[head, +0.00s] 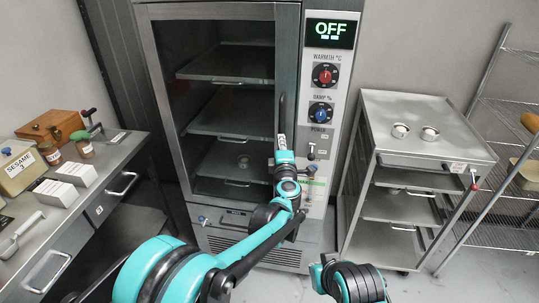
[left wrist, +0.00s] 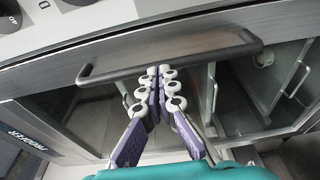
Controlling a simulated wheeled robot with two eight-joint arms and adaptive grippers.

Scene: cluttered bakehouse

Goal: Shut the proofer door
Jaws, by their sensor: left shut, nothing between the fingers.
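The proofer (head: 313,100) stands in the middle of the head view, with a control panel on its right reading OFF. Its glass door (head: 158,75) lies across the front, close to the frame; I cannot tell whether it is fully shut. The dark bar handle (head: 281,110) is upright near the door's right edge. It also shows in the left wrist view (left wrist: 215,53). My left gripper (head: 281,143) is at the handle's lower part, fingers together and empty. In the left wrist view its fingertips (left wrist: 162,72) are right by the bar; contact is unclear. My right gripper is out of view.
A steel bench (head: 118,160) with boxes, jars and a scoop stands at left. A rack cart (head: 425,120) with two small round tins on top stands right of the proofer. A wire shelf (head: 490,155) is farther right.

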